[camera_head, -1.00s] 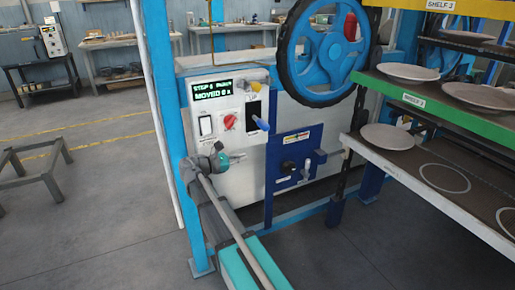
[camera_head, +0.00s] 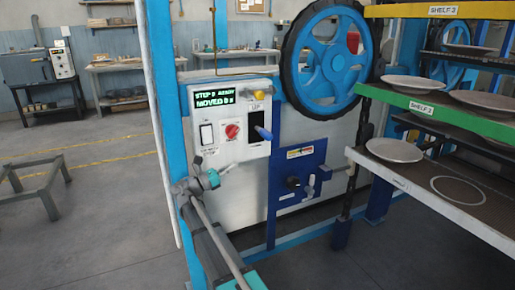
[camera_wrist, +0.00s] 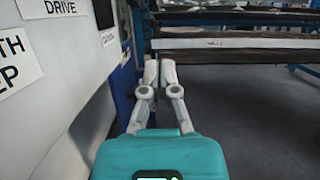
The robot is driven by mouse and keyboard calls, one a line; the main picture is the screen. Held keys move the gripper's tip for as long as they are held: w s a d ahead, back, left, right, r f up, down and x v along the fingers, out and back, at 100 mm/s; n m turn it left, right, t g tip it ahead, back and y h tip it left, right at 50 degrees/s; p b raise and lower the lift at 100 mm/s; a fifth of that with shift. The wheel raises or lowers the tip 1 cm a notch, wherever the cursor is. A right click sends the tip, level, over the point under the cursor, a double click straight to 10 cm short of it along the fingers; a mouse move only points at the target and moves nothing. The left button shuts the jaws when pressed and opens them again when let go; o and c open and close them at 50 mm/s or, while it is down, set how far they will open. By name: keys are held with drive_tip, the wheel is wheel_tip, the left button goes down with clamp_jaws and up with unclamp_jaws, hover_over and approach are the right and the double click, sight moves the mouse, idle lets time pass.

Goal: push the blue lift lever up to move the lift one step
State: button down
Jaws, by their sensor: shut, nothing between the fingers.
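The blue lift lever (camera_head: 263,132) sticks out from a black slot on the right side of the white control panel (camera_head: 218,152). Its handle slants down to the right, near the slot's lower part. My gripper (camera_head: 229,166) is below and left of the lever, in front of the panel's lower edge, apart from the lever in the picture. In the wrist view my gripper (camera_wrist: 159,68) shows its two pale fingers close together, shut and empty. I cannot make out the lever in the wrist view.
The panel carries a lit display (camera_head: 226,96), a red knob (camera_head: 232,131) and a yellow button. A blue box (camera_head: 298,175) with a small lever stands lower right. The big blue wheel (camera_head: 327,60) is above; plate shelves (camera_head: 440,115) stand right.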

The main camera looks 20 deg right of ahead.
sight(263, 132)
drive_tip(key=r+p+x, duration=0.2)
drive_tip(key=p+x, duration=0.4)
drive_tip(key=x, duration=0.6)
drive_tip(key=shift+r+p, duration=0.35)
drive_tip(key=shift+r, duration=0.1)
idle(0.3)
